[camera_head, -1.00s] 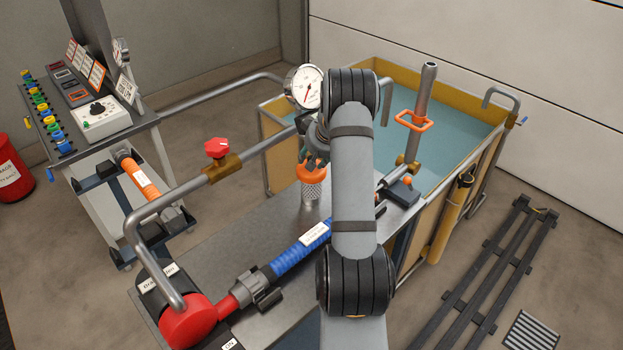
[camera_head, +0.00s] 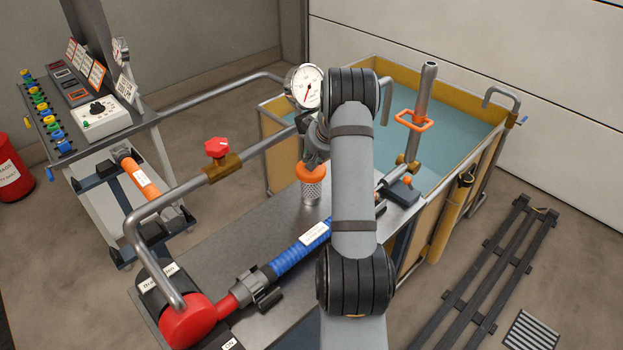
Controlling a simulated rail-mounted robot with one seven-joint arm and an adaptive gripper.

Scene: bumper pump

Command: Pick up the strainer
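The strainer (camera_head: 312,190) is a perforated metal cylinder with an orange top. It stands upright on the grey metal bench top, left of my arm. My gripper (camera_head: 316,160) points down directly over the orange top, at or just above it. The fingers are small and partly merged with the arm behind them, so I cannot tell whether they touch the strainer or how far apart they are.
A pipe with a red valve handle (camera_head: 217,148) runs left of the strainer, and a pressure gauge (camera_head: 304,86) is just behind my gripper. A blue hose (camera_head: 300,252) lies in front. An open water tank (camera_head: 462,102) stands behind the bench.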

